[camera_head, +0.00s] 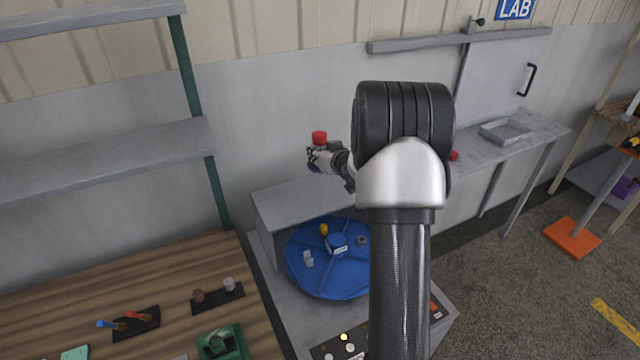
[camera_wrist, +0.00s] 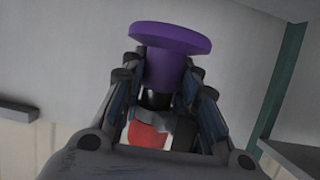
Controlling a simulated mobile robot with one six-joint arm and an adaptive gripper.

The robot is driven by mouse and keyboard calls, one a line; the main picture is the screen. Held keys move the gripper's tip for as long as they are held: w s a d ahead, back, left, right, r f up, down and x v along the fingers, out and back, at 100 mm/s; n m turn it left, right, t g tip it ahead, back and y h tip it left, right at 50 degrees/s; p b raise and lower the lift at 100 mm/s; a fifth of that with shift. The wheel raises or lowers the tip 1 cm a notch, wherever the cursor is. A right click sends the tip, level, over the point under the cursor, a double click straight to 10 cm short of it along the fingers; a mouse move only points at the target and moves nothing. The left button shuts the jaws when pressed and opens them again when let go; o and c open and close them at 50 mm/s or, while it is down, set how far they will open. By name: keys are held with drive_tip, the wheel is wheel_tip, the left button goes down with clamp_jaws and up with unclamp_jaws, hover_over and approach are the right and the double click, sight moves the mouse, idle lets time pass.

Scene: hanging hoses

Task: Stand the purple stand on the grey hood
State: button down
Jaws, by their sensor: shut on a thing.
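The purple stand shows large in the wrist view (camera_wrist: 165,65), with a wide flat disc at one end and a narrower stem. A red cylinder (camera_head: 319,137) shows directly above the gripper, and as a red shape (camera_wrist: 147,134) beyond the stem in the wrist view. I cannot tell whether it is joined to the stand. My arm hides the hood's right part.
A blue turntable (camera_head: 315,276) with several small objects sits under the hood. A wooden table (camera_head: 110,285) with holders is at left, below grey shelves (camera_head: 100,155). A grey bench with a tray (camera_head: 505,131) runs along the wall at right.

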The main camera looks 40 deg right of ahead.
wheel_tip(320, 180, down, 8)
drive_tip(key=shift+f+b, duration=0.2)
drive_tip(key=shift+b, duration=0.7)
drive_tip(key=shift+f, duration=0.2)
drive_tip(key=c, duration=1.2)
unclamp_jaws()
